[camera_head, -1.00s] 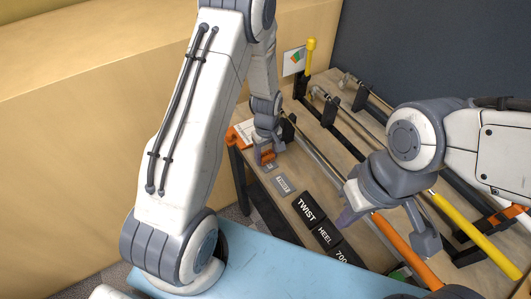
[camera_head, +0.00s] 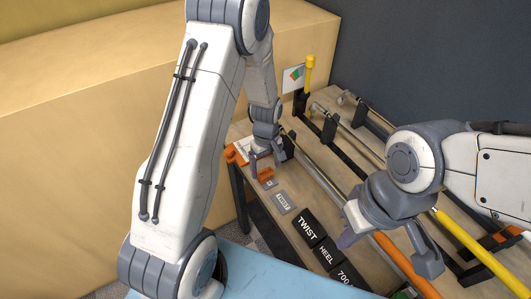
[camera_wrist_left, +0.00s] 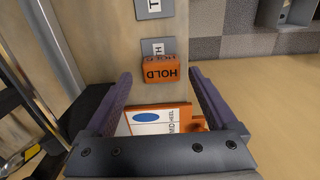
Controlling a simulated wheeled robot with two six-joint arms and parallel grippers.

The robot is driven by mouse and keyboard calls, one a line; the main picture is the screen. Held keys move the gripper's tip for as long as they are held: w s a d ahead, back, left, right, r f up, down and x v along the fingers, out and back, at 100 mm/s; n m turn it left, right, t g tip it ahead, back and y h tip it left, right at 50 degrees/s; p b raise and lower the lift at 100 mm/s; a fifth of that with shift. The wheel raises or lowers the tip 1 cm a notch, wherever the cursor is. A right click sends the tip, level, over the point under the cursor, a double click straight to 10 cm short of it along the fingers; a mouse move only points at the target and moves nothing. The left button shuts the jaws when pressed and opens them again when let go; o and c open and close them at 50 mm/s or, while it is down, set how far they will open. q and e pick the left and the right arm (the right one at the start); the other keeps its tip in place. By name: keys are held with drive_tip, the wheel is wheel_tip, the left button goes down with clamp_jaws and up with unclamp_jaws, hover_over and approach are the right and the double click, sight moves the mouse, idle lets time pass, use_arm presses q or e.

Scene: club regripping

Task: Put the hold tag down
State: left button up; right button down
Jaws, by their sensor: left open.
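The orange hold tag (camera_wrist_left: 160,71) lies at the end of the wooden bench, with the word HOLD readable in the left wrist view. It covers part of a grey label plate (camera_wrist_left: 158,46) there. In the head view the hold tag (camera_head: 265,174) shows small below my left gripper (camera_head: 264,163). My left gripper (camera_wrist_left: 158,98) is open, with its purple fingers apart on either side and the tag beyond them, clear of both. My right gripper (camera_head: 385,242) is by the orange-gripped club (camera_head: 405,265); whether it holds the shaft I cannot tell.
Black blocks reading TWIST (camera_head: 308,225) and HEEL (camera_head: 326,255) lie along the bench's near edge. A second grey plate (camera_head: 283,202) lies beside them. An orange-and-white card (camera_wrist_left: 158,121) is under my left gripper. A yellow-gripped club (camera_head: 475,243) lies at right.

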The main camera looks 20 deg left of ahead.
sight(267, 172)
use_arm(q)
wheel_tip(267, 172, up, 9)
drive_tip(key=b, duration=0.2)
drive_tip(key=s+d+r+m, duration=0.7)
drive_tip(key=s+d+m, duration=0.1)
drive_tip(key=s+d, duration=0.25)
drive_tip(key=s+d+r+m+h, duration=0.1)
drive_tip(key=s+d+r+m, duration=0.1)
drive_tip(key=s+m, duration=0.7)
drive_tip(key=s+d, duration=0.1)
drive_tip(key=s, duration=0.3)
drive_tip(key=shift+s+d+r+m, duration=0.2)
drive_tip(key=shift+d+m, duration=0.1)
drive_tip(key=shift+m, duration=0.1)
use_arm(e)
drive_tip(key=shift+f, duration=0.95)
use_arm(q)
drive_tip(key=shift+d, duration=0.1)
